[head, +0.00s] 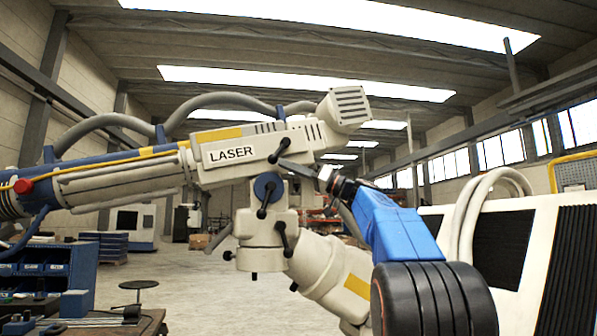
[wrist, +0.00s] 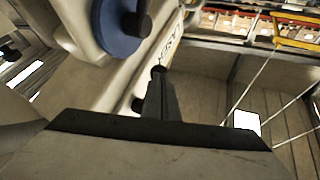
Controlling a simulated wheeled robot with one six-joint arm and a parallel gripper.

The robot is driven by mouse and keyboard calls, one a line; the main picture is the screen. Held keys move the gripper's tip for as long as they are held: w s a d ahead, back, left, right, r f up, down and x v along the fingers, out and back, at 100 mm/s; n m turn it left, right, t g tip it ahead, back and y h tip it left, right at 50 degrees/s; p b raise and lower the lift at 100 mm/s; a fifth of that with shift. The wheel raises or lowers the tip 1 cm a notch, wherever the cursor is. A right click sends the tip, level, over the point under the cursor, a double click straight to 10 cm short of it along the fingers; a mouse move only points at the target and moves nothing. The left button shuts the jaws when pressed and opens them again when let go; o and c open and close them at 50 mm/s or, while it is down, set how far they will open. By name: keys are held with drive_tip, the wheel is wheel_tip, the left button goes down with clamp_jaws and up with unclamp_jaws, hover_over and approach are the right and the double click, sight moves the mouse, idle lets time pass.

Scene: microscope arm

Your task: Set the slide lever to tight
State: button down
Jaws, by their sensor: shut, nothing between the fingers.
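The laser head (head: 231,153) of the microscope arm carries several black levers with no readable tight or loose marks. One short black lever (head: 279,150) is on its side, right of the LASER label; I cannot tell if this is the slide lever. My gripper (head: 284,162) is shut and empty, its dark fingertips close to that lever's lower end; I cannot tell if they touch. In the wrist view my gripper (wrist: 159,78) points up toward the pale body, with a dark round end at its tip. A blue disc (wrist: 118,28) with a black knob is upper left.
Below the head are a blue disc with a black lever (head: 265,190) and another lever (head: 284,240) on the cream joint. Grey hoses (head: 200,102) arch over the arm. A white machine (head: 510,225) stands at right, a workbench (head: 130,322) at lower left. Open floor lies behind.

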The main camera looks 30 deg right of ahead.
drive_tip(key=shift+w+a+r, duration=0.15)
drive_tip(key=shift+w, duration=0.05)
drive_tip(key=shift+a, duration=0.1)
drive_tip(key=shift+w+a+r, duration=0.3)
drive_tip(key=shift+a+r, duration=0.05)
drive_tip(key=shift+a, duration=0.3)
drive_tip(key=shift+f, duration=0.1)
